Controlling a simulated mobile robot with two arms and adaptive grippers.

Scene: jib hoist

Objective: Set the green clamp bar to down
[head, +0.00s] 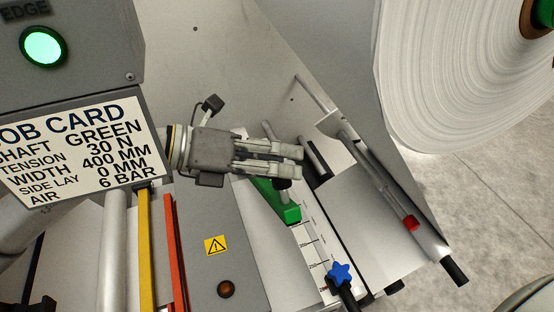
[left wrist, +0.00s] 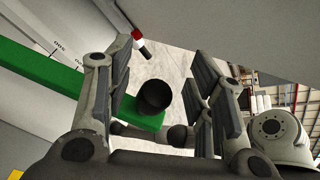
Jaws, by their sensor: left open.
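The green clamp bar (head: 289,212) shows in the head view just below my left gripper (head: 296,163); the arm and gripper hide part of it. In the left wrist view the green bar (left wrist: 45,72) runs in from the left and ends between the fingers. A round black knob (left wrist: 154,97) sits at that end. My left gripper (left wrist: 160,105) is open, with one finger on each side of the knob and a gap on both sides. Whether the bar is raised or lowered is hard to tell. My right gripper is not in view.
A job card (head: 85,150) hangs under a lit green lamp (head: 43,47). A blue star knob (head: 339,272) stands below the bar, and a red-tipped rod (head: 410,222) lies to the right. A large white roll (head: 460,70) fills the upper right.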

